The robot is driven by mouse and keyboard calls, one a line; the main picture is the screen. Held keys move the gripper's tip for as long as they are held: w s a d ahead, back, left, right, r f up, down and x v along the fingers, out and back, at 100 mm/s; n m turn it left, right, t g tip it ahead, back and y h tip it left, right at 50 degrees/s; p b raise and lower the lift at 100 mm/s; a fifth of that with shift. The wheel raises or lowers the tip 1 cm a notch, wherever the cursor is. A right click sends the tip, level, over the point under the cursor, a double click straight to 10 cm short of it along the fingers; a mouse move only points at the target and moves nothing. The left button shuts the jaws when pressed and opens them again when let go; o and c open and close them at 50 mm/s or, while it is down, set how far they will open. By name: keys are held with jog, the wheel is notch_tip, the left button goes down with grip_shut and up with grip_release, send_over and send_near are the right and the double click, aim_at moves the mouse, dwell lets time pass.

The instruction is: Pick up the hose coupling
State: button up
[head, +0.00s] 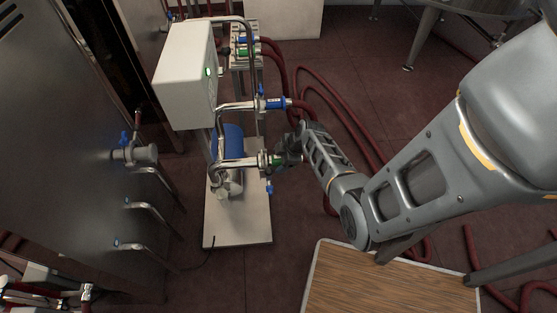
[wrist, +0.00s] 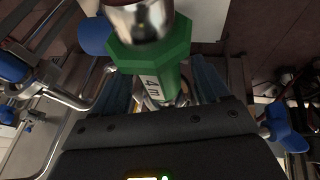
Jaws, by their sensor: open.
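The hose coupling is a green piece with a hexagonal collar and a pale label. In the wrist view the coupling (wrist: 165,76) lies between my two fingers, close to the palm, with a shiny metal pipe end (wrist: 140,18) at its collar. In the head view a little green of the coupling (head: 275,160) shows at the end of the pump's lower pipe, partly hidden by my gripper (head: 284,156). My gripper is open around the coupling. I cannot tell whether either finger touches it.
A pump with a white control box (head: 187,75) and blue motor stands on a pale base plate (head: 238,236). A blue coupling (head: 275,104) with a red hose sits just above. Red hoses (head: 340,110) lie on the floor. A wood-topped table (head: 385,285) stands in front.

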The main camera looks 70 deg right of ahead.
grip_shut()
dwell(0.6)
jog(key=shift+r, duration=0.1)
